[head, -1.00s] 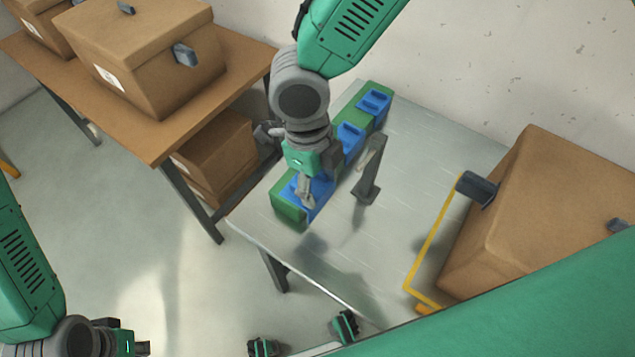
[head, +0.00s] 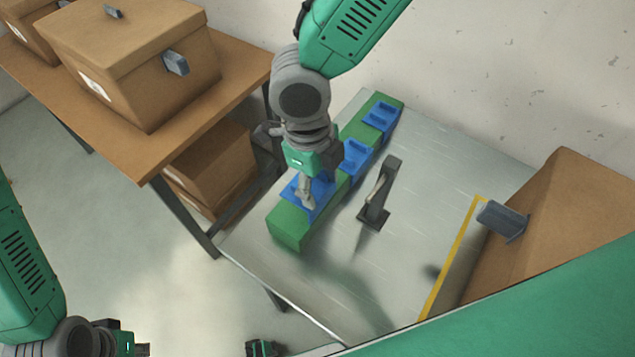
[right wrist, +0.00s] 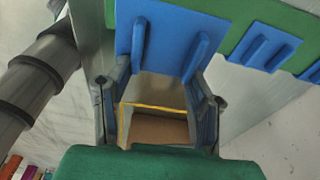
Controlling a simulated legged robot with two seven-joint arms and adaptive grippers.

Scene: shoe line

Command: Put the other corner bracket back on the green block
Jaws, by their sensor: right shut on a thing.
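The long green block (head: 291,228) lies on the light table, with blue brackets along it. One blue bracket (head: 356,156) sits mid-block and another blue bracket (head: 381,117) sits at its far end. My right gripper (head: 306,200) is shut on the nearest blue bracket (head: 322,188), over the near part of the block. In the right wrist view this bracket (right wrist: 165,42) is a blue plate with two ribs between the fingers. I cannot tell whether it touches the block. My left gripper (head: 132,343) shows partly at the lower left; its fingers are unclear.
A large cardboard box (head: 570,215) is at the right, beside a yellow line (head: 455,255). A brown table (head: 155,165) with boxes stands at the left.

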